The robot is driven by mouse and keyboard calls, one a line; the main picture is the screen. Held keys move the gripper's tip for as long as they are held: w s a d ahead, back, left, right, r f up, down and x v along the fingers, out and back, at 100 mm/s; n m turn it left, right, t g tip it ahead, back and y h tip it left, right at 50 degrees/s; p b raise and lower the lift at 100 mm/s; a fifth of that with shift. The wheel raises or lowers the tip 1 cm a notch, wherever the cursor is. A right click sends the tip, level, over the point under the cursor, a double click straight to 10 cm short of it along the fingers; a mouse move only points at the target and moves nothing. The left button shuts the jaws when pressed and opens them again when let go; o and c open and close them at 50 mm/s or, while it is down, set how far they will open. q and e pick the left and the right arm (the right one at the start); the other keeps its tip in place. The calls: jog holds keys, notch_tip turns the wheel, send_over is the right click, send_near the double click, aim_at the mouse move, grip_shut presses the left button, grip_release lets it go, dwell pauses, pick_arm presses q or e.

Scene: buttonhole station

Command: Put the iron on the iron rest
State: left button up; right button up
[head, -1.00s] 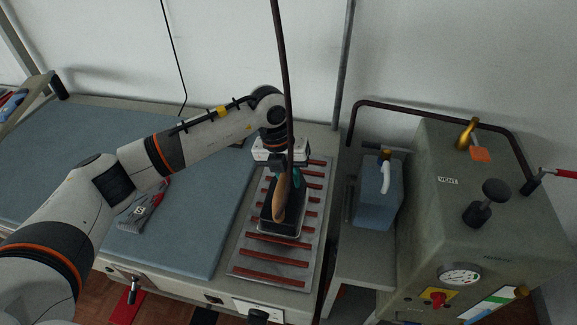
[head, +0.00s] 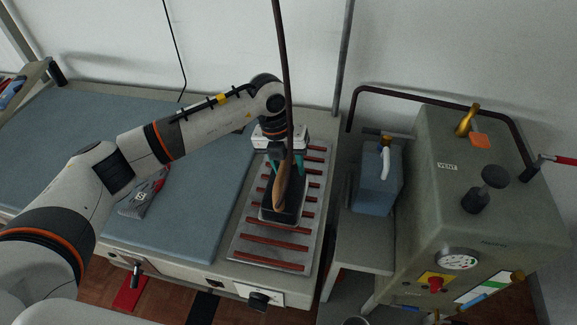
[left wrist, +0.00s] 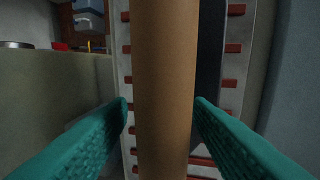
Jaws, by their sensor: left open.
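The iron (head: 267,213) has a dark body and a brown wooden handle (head: 281,190). It sits on the iron rest (head: 264,255), a metal plate with several red-brown bars. In the left wrist view the handle (left wrist: 165,85) runs up the middle, close to the camera. My left gripper (head: 284,168) is above the back of the iron. Its teal fingers (left wrist: 160,103) are open, one on each side of the handle, with visible gaps between finger and handle. The lower iron body is partly hidden by the handle. My right gripper is not in view.
A blue-grey pressing board (head: 200,215) fills the table to the left, with a small grey item (head: 143,197) on it. A dark hanging cord (head: 283,70) passes in front of my left wrist. A blue jug (head: 376,190) and a large boiler (head: 430,210) stand right.

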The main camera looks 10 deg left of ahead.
pick_arm(q)
notch_tip(320, 180, up, 11)
jog(key=a+b, duration=0.2)
jog(key=shift+f, duration=0.1)
